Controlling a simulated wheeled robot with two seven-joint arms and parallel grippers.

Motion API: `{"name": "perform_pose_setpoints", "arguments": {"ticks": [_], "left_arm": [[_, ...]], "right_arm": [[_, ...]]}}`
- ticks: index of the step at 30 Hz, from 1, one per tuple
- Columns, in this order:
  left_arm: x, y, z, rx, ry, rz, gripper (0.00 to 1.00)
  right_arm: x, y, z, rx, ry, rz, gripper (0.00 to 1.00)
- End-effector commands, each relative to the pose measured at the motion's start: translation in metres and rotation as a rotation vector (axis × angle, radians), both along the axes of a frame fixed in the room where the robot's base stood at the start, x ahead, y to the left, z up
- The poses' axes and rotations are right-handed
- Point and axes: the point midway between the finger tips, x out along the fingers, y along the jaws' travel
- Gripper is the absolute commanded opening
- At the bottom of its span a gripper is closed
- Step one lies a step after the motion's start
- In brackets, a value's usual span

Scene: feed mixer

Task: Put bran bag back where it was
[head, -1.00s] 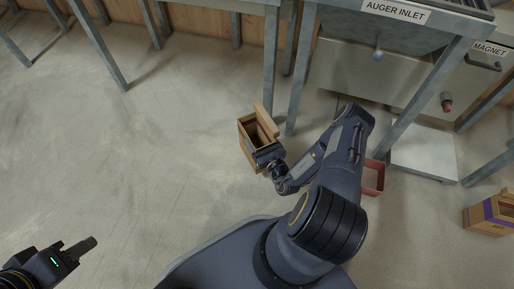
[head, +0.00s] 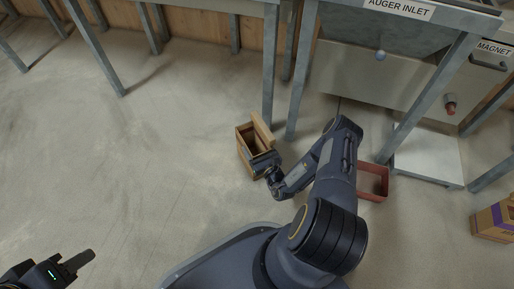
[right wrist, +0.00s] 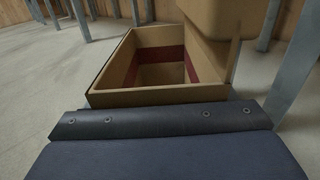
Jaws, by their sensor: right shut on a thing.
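A brown, open-topped, box-shaped bag (head: 243,143) with a raised flap is at the centre of the head view, apparently the bran bag; no label is legible on it. My right gripper (head: 263,162) is shut on its near side. In the right wrist view the open bag (right wrist: 160,97) fills the middle, with a dark red band inside. Its underside is hidden, so I cannot tell whether it touches the floor. My left gripper (head: 77,262) is away from everything at the lower left; its finger opening is unclear.
A reddish open bin (head: 374,183) stands right of my right arm. A brown box with a purple band (head: 495,217) stands at the far right. Metal legs and the machine marked AUGER INLET (head: 400,8) stand behind. The floor to the left is clear.

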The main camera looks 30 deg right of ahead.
Motion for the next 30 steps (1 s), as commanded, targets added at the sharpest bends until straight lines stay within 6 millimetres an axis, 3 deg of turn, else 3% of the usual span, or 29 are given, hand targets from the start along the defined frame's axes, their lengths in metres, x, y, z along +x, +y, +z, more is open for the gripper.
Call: {"name": "perform_pose_setpoints", "arguments": {"ticks": [1,5,16,20,30], "left_arm": [[0.000,0.000,0.000,0.000,0.000,0.000,0.36],[0.000,0.000,0.000,0.000,0.000,0.000,0.36],[0.000,0.000,0.002,0.000,0.000,0.000,0.36],[0.000,0.000,0.013,0.000,0.000,0.000,0.36],[0.000,0.000,0.041,0.000,0.000,0.000,0.36]], "right_arm": [[0.000,0.000,0.000,0.000,0.000,0.000,0.81],[0.000,0.000,0.000,0.000,0.000,0.000,0.97],[-0.002,0.000,0.004,0.000,0.001,-0.001,0.98],[-0.021,0.001,0.005,0.002,0.005,-0.003,0.98],[-0.092,0.007,0.006,0.002,0.004,-0.004,0.98]]}}
